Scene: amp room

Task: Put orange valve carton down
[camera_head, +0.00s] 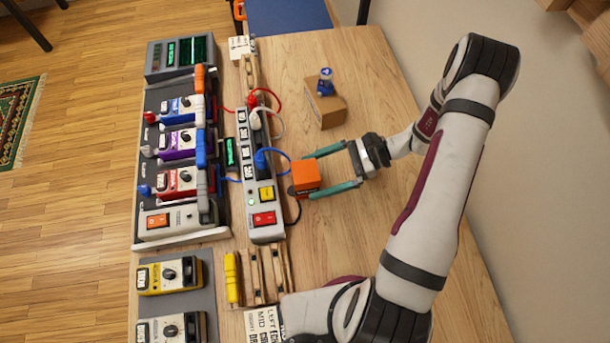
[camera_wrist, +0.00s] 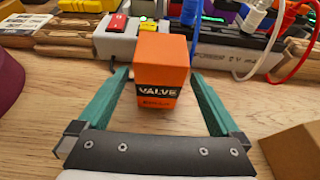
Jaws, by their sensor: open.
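The orange valve carton (camera_head: 306,175) stands upright on the wooden table, just right of the grey power strip. In the wrist view the carton (camera_wrist: 162,72) shows its "VALVE" label facing me. My gripper (camera_head: 318,172) is open, with one green finger on each side of the carton. In the wrist view the fingers of my gripper (camera_wrist: 160,100) show a gap to the carton on both sides. The carton's far side is hidden.
A power strip (camera_head: 262,205) with red, white and blue plugs and cables runs left of the carton. A cardboard box (camera_head: 325,108) with a small blue item (camera_head: 326,84) stands behind. Pedals (camera_head: 180,143) line the left.

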